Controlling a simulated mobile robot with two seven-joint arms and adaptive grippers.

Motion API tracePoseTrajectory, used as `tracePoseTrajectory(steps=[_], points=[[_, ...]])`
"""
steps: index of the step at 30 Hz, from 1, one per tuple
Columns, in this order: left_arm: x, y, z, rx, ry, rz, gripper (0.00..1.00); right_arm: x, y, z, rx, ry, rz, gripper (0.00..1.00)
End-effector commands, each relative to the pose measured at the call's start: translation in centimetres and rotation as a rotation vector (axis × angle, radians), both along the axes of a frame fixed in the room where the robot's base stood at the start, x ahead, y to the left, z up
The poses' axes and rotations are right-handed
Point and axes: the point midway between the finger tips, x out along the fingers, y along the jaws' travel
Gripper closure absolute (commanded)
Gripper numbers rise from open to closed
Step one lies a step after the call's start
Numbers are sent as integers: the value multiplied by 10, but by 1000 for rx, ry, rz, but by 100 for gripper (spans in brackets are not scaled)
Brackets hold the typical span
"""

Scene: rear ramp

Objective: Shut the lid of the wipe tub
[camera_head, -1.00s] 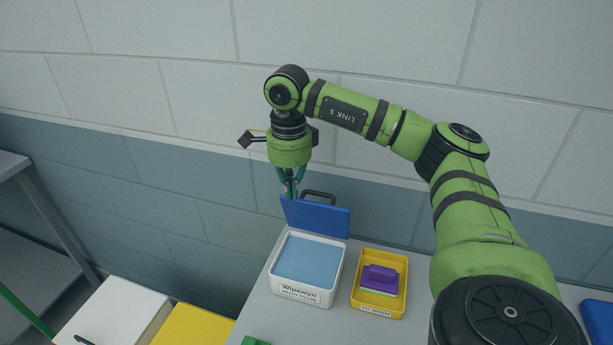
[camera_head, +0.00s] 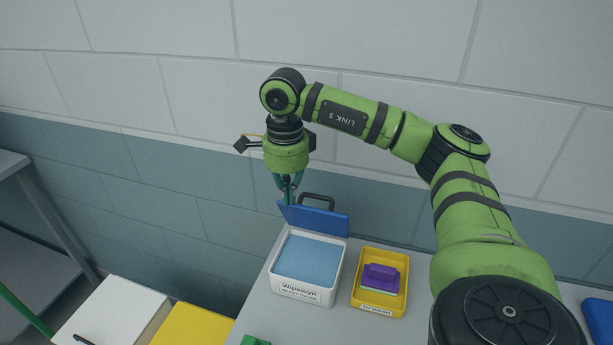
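The wipe tub (camera_head: 303,293) is white, labelled "Wipswyn", with light blue wipes (camera_head: 308,259) inside. A dark handle (camera_head: 317,200) shows behind the lid's top edge. My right gripper (camera_head: 290,199) points down behind the lid's upper left corner. Its teal fingers come together and look shut, with the tips partly hidden by the lid. I cannot tell if they touch the lid. My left gripper is not in view.
A white box (camera_head: 112,313) and a yellow box (camera_head: 193,326) are at lower left. A green object (camera_head: 256,341) lies at the bottom edge. The wall is close behind.

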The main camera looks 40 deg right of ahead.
Motion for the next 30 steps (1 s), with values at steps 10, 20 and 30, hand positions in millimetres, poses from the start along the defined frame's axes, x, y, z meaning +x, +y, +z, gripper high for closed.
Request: tracePoseTrajectory(steps=[10, 20, 30], points=[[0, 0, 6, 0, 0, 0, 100, -1, -3, 5, -6, 9, -5, 100], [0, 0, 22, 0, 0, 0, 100, 0, -1, 28, -3, 3, -2, 100], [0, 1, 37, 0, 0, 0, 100, 0, -1, 49, -1, 1, -1, 100]])
